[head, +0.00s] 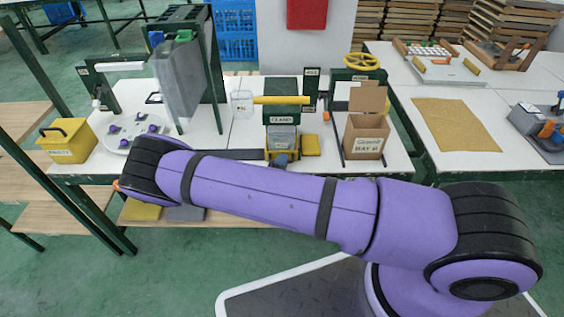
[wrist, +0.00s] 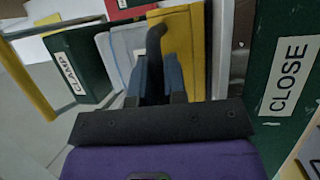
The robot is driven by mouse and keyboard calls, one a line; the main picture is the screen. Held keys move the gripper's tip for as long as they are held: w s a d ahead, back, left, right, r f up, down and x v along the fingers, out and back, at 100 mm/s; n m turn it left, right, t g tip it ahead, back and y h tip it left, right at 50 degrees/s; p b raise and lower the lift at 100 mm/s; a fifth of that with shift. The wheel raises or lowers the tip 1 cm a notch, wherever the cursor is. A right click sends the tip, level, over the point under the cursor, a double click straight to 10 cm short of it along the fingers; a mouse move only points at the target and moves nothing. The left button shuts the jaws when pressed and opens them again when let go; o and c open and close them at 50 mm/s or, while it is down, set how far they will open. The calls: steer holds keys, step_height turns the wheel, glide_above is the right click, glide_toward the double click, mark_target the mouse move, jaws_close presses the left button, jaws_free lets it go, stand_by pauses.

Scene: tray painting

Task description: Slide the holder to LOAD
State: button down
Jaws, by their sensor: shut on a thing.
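The grey and yellow holder (head: 283,144) sits on the table below the green CLAMP sign (head: 283,121), at the right end of a dark rail. In the wrist view the dark upright handle (wrist: 156,45) stands in front of a yellow plate (wrist: 182,40). My gripper (wrist: 158,78) has its blue fingers closed around this handle. In the wrist view the CLAMP sign (wrist: 69,75) is at the left. I cannot read the word LOAD in either view.
A green CLOSE panel (wrist: 287,75) stands close on the right in the wrist view. In the head view the dark rail (head: 238,154) runs left from the holder. A cardboard box (head: 365,137) stands right of it, and a white round tray (head: 134,132) lies at the left.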

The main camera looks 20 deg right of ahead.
steer(key=w+a, duration=0.1)
steer(key=a, duration=0.4)
steer(key=w+a, duration=0.2)
steer(key=a, duration=0.3)
steer(key=w+a, duration=0.2)
steer(key=a, duration=0.3)
steer(key=shift+a, duration=0.35)
steer(key=c, duration=1.2)
jaws_free()
steer(key=v, duration=1)
steer(key=shift+s+a+f, duration=0.15)
steer(key=shift+s+a, duration=0.1)
